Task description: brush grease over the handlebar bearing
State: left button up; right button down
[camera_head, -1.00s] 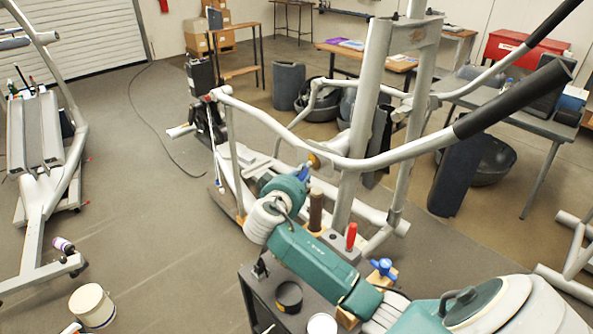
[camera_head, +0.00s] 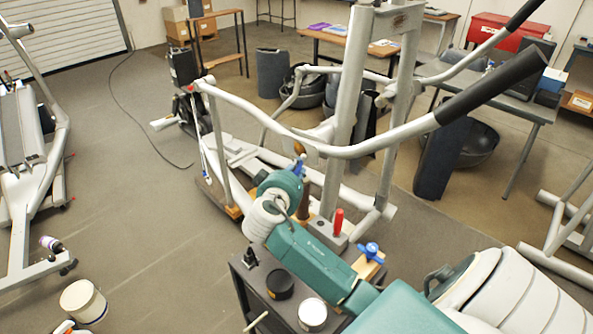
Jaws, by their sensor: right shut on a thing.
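The elliptical trainer stands ahead with its grey handlebar (camera_head: 355,151) crossing the view and ending in a black grip (camera_head: 492,85). A small orange-brown ring (camera_head: 299,147), seemingly the handlebar bearing, shows just below the bar, left of the upright. My right gripper (camera_head: 298,168) is at the end of the teal arm, just below the ring. It is shut on a small blue thing, seemingly the brush; my wrist hides most of it. I cannot tell whether its tip touches the ring. My left gripper is not in view.
A white bucket (camera_head: 83,302) stands on the floor.

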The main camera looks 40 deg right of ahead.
jog(key=shift+w+b, duration=1.3)
jog(key=shift+w, duration=1.6)
jog(key=shift+s+r+p, duration=0.2)
jog(key=shift+s+p, duration=0.3)
jog(key=shift+s, duration=0.35)
jog(key=shift+s+r+p, duration=0.25)
jog(key=shift+s+p, duration=0.3)
jog(key=shift+s, duration=0.3)
jog(key=shift+s+r+p, duration=0.2)
jog(key=shift+s+p, duration=0.3)
jog(key=shift+s, duration=1.1)
jog(key=shift+w+b, duration=0.45)
jog(key=shift+w, duration=0.7)
jog(key=w+b, duration=0.1)
jog(key=w, duration=0.3)
jog(key=shift+w+a+b, duration=0.1)
jog(key=shift+a+b, duration=0.1)
jog(key=shift+b, duration=0.2)
